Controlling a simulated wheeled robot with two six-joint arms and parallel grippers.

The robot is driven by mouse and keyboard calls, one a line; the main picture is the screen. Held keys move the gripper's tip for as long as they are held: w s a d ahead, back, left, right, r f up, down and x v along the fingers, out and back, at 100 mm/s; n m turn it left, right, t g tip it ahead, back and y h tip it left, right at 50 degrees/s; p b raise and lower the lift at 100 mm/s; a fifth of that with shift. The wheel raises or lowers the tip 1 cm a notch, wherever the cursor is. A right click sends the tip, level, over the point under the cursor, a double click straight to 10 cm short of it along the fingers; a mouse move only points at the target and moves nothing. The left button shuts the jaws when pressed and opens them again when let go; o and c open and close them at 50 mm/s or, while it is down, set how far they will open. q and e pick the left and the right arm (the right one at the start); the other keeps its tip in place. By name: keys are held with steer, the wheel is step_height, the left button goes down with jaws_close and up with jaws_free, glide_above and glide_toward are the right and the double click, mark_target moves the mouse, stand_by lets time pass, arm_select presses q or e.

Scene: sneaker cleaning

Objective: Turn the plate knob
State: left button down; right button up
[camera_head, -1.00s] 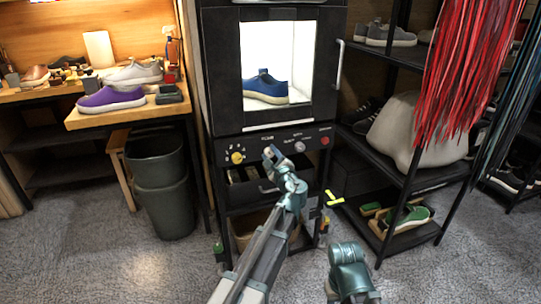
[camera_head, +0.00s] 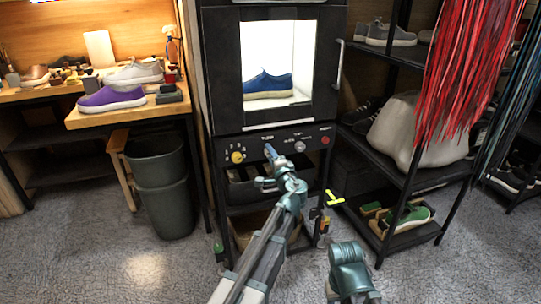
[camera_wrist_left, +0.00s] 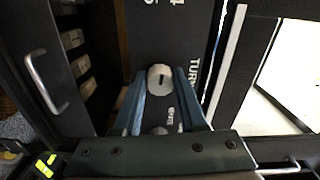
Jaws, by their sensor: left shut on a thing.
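The black cleaning cabinet has a control panel (camera_head: 222,146) below its lit window. My left gripper (camera_head: 270,150) is at the middle of this panel and covers the plate knob in the head view. In the left wrist view the pale round plate knob (camera_wrist_left: 160,78), with a dark slot mark, sits between the two blue-grey fingers of my left gripper (camera_wrist_left: 160,84), beside printing that reads "TURN". The gripper is shut on it. A blue sneaker (camera_head: 268,83) stands inside the lit chamber, seen side-on.
A yellow knob (camera_head: 237,157), a grey knob (camera_head: 299,146) and a red button (camera_head: 325,140) are on the same panel. A vertical door handle (camera_head: 339,64) stands out at right. Shoe shelves (camera_head: 395,165) are at right, bins (camera_head: 160,190) at left.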

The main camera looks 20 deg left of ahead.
arm_select(q)
steer(key=shift+n, duration=0.6)
steer(key=shift+c, duration=2.3)
jaws_free()
steer(key=v, duration=1.4)
